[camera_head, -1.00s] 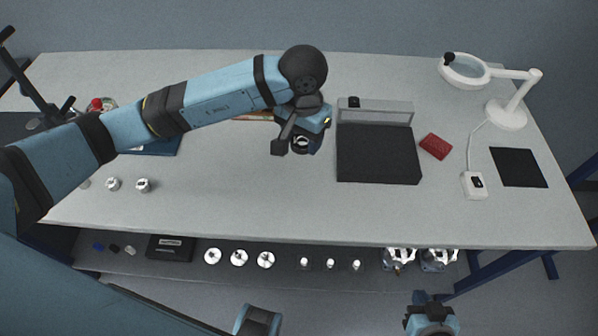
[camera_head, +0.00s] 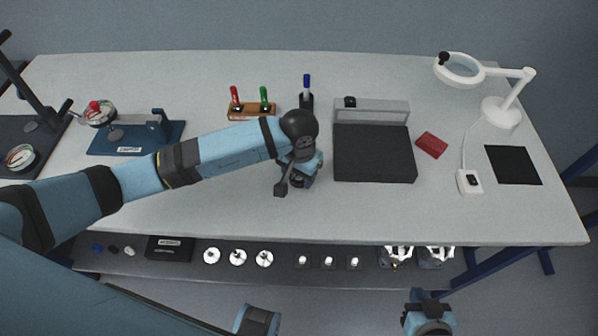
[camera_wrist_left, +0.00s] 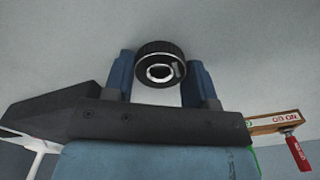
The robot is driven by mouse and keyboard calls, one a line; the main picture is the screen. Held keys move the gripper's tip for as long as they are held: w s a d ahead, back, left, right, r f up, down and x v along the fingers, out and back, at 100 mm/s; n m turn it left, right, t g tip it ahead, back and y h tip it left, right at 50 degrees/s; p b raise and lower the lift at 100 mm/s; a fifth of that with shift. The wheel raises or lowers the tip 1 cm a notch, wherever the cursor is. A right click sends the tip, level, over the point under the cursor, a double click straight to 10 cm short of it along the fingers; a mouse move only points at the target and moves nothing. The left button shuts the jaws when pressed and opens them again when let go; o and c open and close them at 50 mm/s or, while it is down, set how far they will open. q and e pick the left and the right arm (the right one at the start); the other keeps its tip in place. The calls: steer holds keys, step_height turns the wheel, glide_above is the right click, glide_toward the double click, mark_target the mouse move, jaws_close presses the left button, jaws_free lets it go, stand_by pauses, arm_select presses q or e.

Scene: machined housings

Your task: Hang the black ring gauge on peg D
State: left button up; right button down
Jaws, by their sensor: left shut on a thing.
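My left gripper (camera_head: 302,182) is over the middle of the table, left of the black mat, and hides most of what it holds in the head view. In the left wrist view, its two blue fingers (camera_wrist_left: 160,75) are shut on the black ring gauge (camera_wrist_left: 143,74), which has a knurled rim and a bright metal bore. The bare grey tabletop shows behind the ring. What seems to be my right gripper (camera_head: 428,316) is at the bottom edge of the head view, and its jaws are unclear. I cannot make out peg D or its label.
A wooden rack (camera_head: 251,113) with red and green handles stands behind my arm. A grey-backed black tray (camera_head: 375,155) is close on the right, with a red block (camera_head: 431,145) and magnifier lamp (camera_head: 502,112) beyond. A blue stand (camera_head: 125,145) is left. Shelf parts lie below the front edge.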

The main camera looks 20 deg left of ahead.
arm_select(q)
steer(key=shift+f, duration=0.15)
steer(key=o, duration=1.1)
steer(key=shift+c, duration=0.2)
